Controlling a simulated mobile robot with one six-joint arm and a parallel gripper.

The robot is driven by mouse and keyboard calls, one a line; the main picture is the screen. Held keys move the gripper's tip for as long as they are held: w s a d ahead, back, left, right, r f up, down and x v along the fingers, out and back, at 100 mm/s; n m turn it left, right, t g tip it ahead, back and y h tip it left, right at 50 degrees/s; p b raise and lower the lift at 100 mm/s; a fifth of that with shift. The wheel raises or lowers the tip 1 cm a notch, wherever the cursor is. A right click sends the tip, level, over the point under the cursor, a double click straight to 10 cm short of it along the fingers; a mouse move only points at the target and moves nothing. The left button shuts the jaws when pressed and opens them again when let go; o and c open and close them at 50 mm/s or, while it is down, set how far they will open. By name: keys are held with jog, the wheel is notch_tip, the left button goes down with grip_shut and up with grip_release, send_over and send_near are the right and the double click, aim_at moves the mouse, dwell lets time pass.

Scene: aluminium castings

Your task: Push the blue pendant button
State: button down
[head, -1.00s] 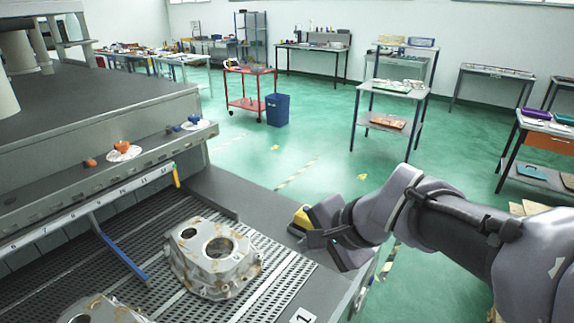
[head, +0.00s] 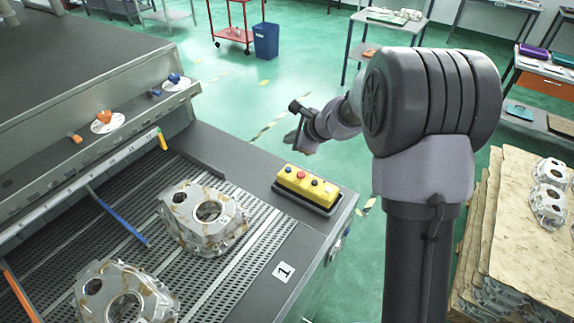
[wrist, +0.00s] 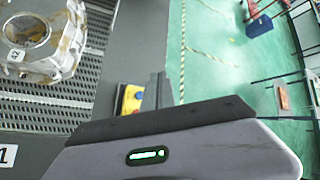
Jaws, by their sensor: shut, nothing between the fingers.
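The yellow pendant (head: 307,187) lies on a dark base on the grey ledge at the machine's front right corner. It has a row of small buttons: the left-hand one looks blue (head: 288,170), the middle one is red (head: 301,175), and the right-hand one is dark. My gripper (head: 296,122) is shut and empty, and appears above and beyond the pendant in the head view, apart from it. In the wrist view, my gripper's fingers (wrist: 158,92) cover part of the yellow pendant (wrist: 131,99); the blue button cannot be made out there.
Castings (head: 203,217) lie on the perforated bed left of the pendant. The machine panel (head: 60,150) carries other coloured knobs. A pallet stack (head: 510,215) with castings stands at right. Green floor lies beyond the ledge, with a blue bin (head: 265,41) farther off.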

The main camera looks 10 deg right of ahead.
jog(key=shift+f, duration=0.15)
jog(key=b, duration=0.7)
send_over(290, 171)
notch_tip(290, 171, down, 8)
jog(key=shift+r, duration=0.25)
jog(key=shift+f+b, duration=0.3)
jog(key=shift+f, duration=0.2)
dwell(0.9)
jog(key=shift+f+b, duration=0.45)
jog(key=shift+b, duration=0.15)
jog(key=shift+f+b, duration=0.45)
jog(key=shift+b, duration=0.05)
dwell(0.4)
jog(key=shift+r, duration=0.15)
jog(key=shift+r+p, duration=0.7)
jog(key=shift+r, duration=0.05)
